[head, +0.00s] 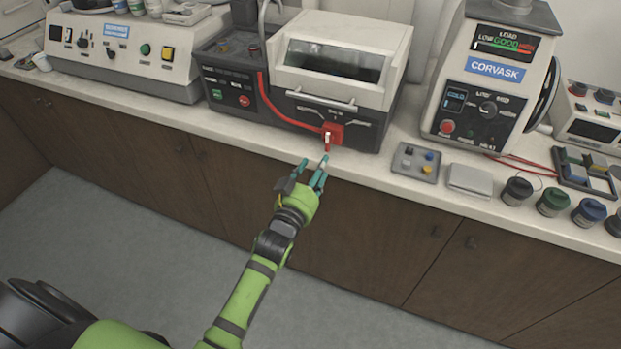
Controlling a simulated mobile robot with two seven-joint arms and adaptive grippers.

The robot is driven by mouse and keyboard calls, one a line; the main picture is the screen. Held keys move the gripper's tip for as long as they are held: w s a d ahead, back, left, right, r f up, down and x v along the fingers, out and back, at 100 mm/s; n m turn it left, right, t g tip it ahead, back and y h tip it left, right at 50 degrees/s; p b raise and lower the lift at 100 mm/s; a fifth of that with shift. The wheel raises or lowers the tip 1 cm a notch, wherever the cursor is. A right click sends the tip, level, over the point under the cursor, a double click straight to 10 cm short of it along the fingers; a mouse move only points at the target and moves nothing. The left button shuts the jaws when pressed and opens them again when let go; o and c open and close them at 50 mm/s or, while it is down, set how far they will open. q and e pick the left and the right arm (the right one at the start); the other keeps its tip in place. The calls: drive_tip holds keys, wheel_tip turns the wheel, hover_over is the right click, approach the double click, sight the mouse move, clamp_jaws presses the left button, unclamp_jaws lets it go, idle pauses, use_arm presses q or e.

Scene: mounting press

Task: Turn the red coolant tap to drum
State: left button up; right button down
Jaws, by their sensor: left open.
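The red coolant tap (332,132) sits on the lower front of a dark and white machine (335,62) on the counter. A red hose runs to it from the machine's left part. A small handle with a pale patch points down from the tap's middle. My left gripper (315,171) is open, with teal fingers, just below and in front of the tap at the counter's front edge. One fingertip appears close to the tap handle; I cannot tell whether it touches. The lettering around the tap is too small to read. My right gripper is not in view.
A press marked Corvask (486,80) stands to the right. A small grey block with coloured knobs (416,161), a flat grey box (470,180) and several lidded jars (553,202) lie along the counter (375,178). A control box (125,50) stands left. The floor in front is clear.

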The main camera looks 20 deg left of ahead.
use_arm(q)
drive_tip(key=shift+s, duration=1.7)
